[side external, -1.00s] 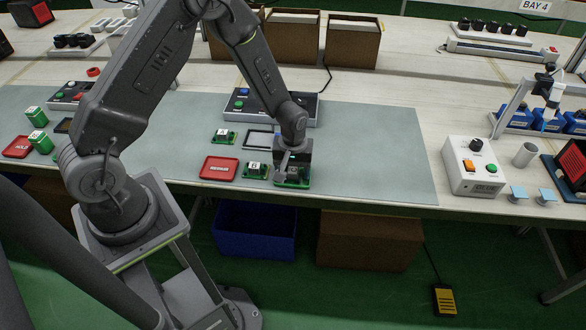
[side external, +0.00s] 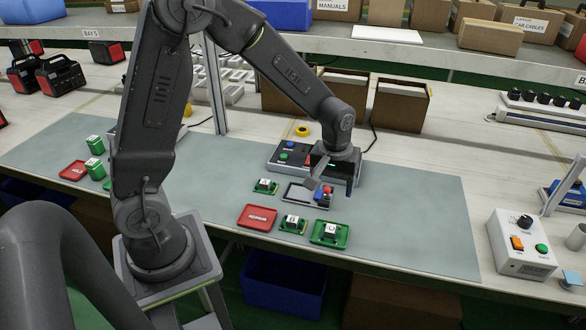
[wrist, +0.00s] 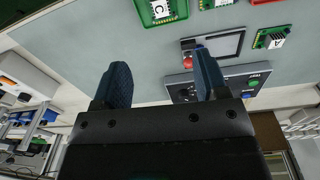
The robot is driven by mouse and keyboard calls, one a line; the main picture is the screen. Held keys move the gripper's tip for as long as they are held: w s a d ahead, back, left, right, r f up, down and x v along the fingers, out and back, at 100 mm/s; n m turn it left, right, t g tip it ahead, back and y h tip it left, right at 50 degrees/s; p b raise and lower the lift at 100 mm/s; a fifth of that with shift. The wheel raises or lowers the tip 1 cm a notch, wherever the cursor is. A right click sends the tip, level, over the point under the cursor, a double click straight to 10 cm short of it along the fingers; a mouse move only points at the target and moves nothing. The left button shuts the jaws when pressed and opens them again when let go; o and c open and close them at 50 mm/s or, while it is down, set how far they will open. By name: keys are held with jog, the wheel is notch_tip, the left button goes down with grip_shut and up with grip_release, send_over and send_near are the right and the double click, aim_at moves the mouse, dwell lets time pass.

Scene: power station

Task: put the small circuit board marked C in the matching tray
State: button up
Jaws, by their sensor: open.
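The small circuit board marked C (side external: 331,230) lies in a green tray (side external: 316,240) at the mat's front edge. In the wrist view, board C (wrist: 160,9) and the green tray (wrist: 182,12) are at the top, partly cut off. My gripper (side external: 334,188) is open and empty, above the mat behind the tray and apart from it. Its two blue fingers (wrist: 160,65) stand wide apart in the wrist view, with nothing between them.
Board B (side external: 293,222) and the red tray (side external: 257,216) lie left of the green tray; board A (side external: 265,186) lies farther back. A dark frame (wrist: 225,46) and a button panel (side external: 283,157) are near my gripper. The mat's right part is clear.

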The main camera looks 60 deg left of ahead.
jog(key=s+d+r+m+t, duration=0.2)
jog(key=s+r+m+t, duration=0.3)
jog(key=s+r, duration=1.1)
jog(key=s+m, duration=0.2)
jog(key=m, duration=0.1)
jog(key=shift+d+r, duration=0.15)
jog(key=shift+r, duration=0.25)
jog(key=shift+w, duration=0.1)
